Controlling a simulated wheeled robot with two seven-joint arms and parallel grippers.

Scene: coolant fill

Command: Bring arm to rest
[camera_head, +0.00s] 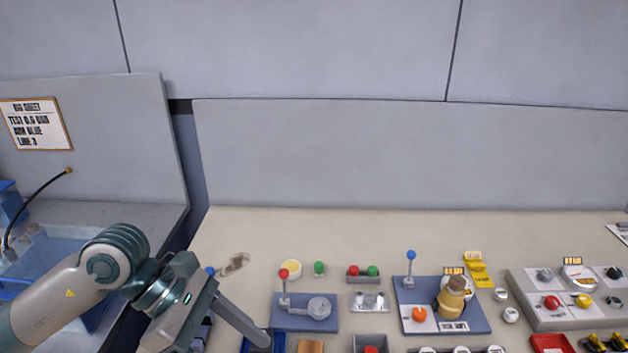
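My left arm comes in from the lower left, and its gripper (232,325) hangs over the left front part of the bench. One long grey finger slants down to the right, its tip by a blue bin (262,342) at the bottom edge. The other finger is not clearly seen, so I cannot tell whether the gripper is open or holds anything. My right gripper is not in view.
The beige bench (330,232) is clear at the back. Its front holds a blue plate with a red-knobbed lever (283,274), a blue panel with a brown bottle (452,298), and a grey control box (545,312). A blue basin (60,245) lies left.

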